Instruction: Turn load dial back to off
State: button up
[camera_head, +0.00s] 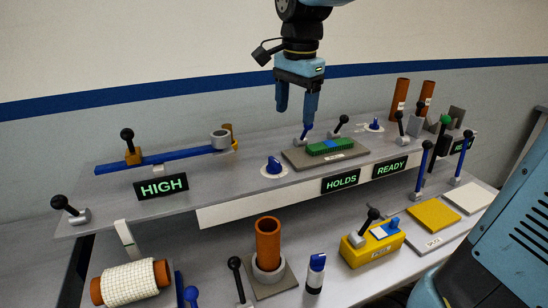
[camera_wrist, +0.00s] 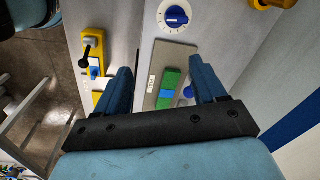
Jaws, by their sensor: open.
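Two blue dials show on the upper shelf in the head view, and I cannot read which one is labelled load. The nearer blue dial (camera_head: 274,166) sits on a white disc left of the green block. It also shows in the wrist view (camera_wrist: 176,16), top centre, with its knob bar lying roughly sideways across a marked white disc. The farther blue dial (camera_head: 374,125) is at the back right. My gripper (camera_head: 296,112) is open and empty, pointing down above the shelf, apart from both dials. Its fingers (camera_wrist: 160,68) straddle the view of the green block.
A green block (camera_head: 330,147) lies on a grey plate (camera_head: 300,160), beside small levers. HIGH (camera_head: 162,187), HOLDS (camera_head: 341,182) and READY (camera_head: 390,168) signs line the front edge. A blue bar (camera_head: 175,156) lies left. Orange tubes (camera_head: 400,95) stand back right.

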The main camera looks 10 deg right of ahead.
aim_at(274, 159)
jog(key=w+a+m+g, duration=0.1)
jog(key=w+a+m, duration=0.1)
jog(key=w+a, duration=0.15)
jog(key=f, duration=1.4)
jog(key=shift+s+a+f, duration=0.2)
jog(key=shift+s+a, duration=0.05)
jog(key=shift+a, duration=0.15)
jog(key=shift+c, duration=0.2)
jog(key=c, duration=1)
